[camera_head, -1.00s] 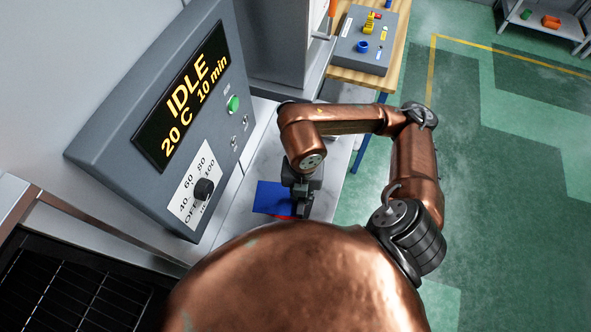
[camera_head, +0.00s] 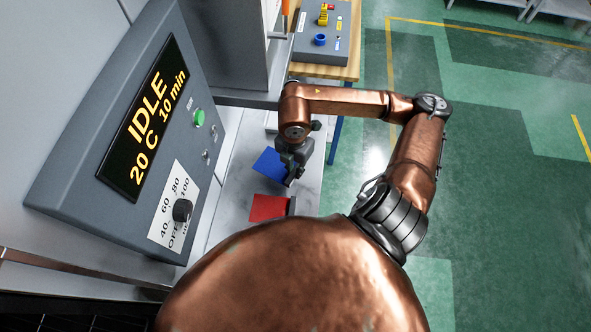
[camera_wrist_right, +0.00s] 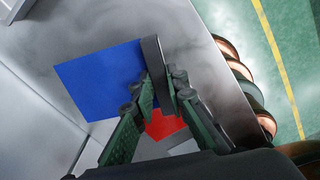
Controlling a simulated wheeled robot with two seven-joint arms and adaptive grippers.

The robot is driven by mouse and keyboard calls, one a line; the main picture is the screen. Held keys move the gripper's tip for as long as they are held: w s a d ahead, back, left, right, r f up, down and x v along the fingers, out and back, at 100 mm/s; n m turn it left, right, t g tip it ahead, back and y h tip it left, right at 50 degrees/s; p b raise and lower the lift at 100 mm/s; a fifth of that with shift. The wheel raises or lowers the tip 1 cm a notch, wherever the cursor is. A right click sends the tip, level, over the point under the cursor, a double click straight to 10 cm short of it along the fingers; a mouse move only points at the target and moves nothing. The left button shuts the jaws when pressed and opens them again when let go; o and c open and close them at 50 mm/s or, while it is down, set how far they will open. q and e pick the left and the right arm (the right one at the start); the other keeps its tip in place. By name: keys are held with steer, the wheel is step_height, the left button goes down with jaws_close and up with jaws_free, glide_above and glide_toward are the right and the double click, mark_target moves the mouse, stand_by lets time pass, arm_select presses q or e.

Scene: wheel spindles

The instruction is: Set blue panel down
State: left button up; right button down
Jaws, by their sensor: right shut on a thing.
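A blue panel (camera_head: 270,163) is held by my right gripper (camera_head: 292,172) over the light grey worktop, near the worktop's middle. In the right wrist view, the blue panel (camera_wrist_right: 98,80) has a dark grey edge piece (camera_wrist_right: 155,62), and the fingers of the right gripper (camera_wrist_right: 161,85) are shut on it. I cannot tell whether the panel touches the worktop. A red panel (camera_head: 268,207) with a grey edge piece lies nearer to me; part of it (camera_wrist_right: 163,124) shows between the fingers in the wrist view. My left gripper is not in view.
A grey control box (camera_head: 130,150) reading IDLE, 20 C, 10 min stands left of the worktop (camera_head: 236,182). A wooden table (camera_head: 352,62) with a button box (camera_head: 325,50) is behind. Bare worktop surrounds the blue panel; green floor (camera_head: 480,200) lies right.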

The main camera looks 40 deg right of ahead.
steer(key=f, duration=0.1)
steer(key=w+d+f, duration=0.1)
steer(key=d+f, duration=0.1)
steer(key=shift+w+d+f, duration=0.2)
steer(key=shift+w+f, duration=0.1)
steer(key=shift+w, duration=0.1)
steer(key=shift+w+f+p, duration=0.1)
steer(key=shift+f+p, duration=0.2)
steer(key=shift+f, duration=1.3)
steer(key=shift+f, duration=0.2)
steer(key=c, duration=1.9)
jaws_free()
steer(key=shift+r, duration=0.1)
steer(key=shift+c, duration=0.2)
steer(key=shift+o, duration=0.2)
step_height(320, 180, up, 12)
steer(key=shift+r+b, duration=0.15)
steer(key=shift+b, duration=0.15)
